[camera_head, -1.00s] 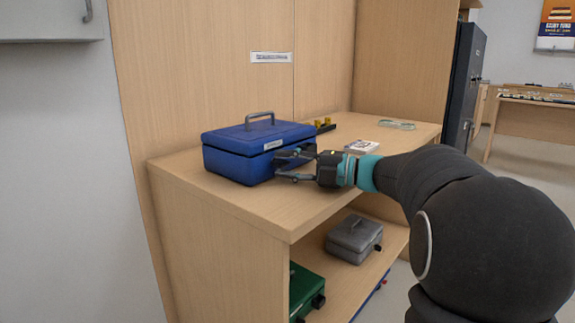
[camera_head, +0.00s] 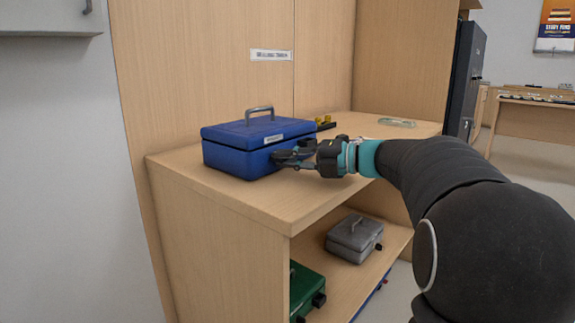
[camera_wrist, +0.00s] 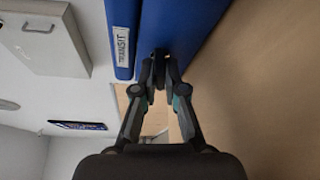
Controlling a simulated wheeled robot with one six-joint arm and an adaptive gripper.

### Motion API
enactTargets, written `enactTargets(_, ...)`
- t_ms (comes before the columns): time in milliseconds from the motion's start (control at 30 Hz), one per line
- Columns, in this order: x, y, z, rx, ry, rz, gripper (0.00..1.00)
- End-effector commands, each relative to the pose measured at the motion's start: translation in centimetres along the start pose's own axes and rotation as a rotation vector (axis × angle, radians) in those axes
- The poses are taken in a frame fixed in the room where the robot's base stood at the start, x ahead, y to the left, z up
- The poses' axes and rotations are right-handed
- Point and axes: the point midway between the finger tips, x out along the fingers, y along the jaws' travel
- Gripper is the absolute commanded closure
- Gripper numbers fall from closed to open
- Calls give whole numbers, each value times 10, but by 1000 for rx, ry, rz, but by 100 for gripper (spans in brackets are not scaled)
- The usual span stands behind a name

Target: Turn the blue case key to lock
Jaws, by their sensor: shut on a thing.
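The blue case (camera_head: 232,156) stands shut on the wooden counter top, its metal handle raised on the lid. It also fills the upper part of the wrist view (camera_wrist: 197,22), with a white label reading TRANSIT (camera_wrist: 121,46) on its lid edge. My gripper (camera_head: 278,160) is at the case's front face, below the label. In the wrist view my gripper's fingertips (camera_wrist: 160,58) are closed together against the case front, on the small dark key. The key is mostly hidden between the fingertips, so its angle cannot be told.
The counter top (camera_head: 225,192) is free in front of the case. A grey case (camera_head: 352,240) and a green case (camera_head: 307,291) are on the shelf below.

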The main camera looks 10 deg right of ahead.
Motion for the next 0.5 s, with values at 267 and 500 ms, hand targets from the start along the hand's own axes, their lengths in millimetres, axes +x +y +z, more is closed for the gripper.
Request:
enactTargets(267,0,0,0,-244,-2,-101,100)
enactTargets(500,0,2,-1,-453,-1,-187,100)
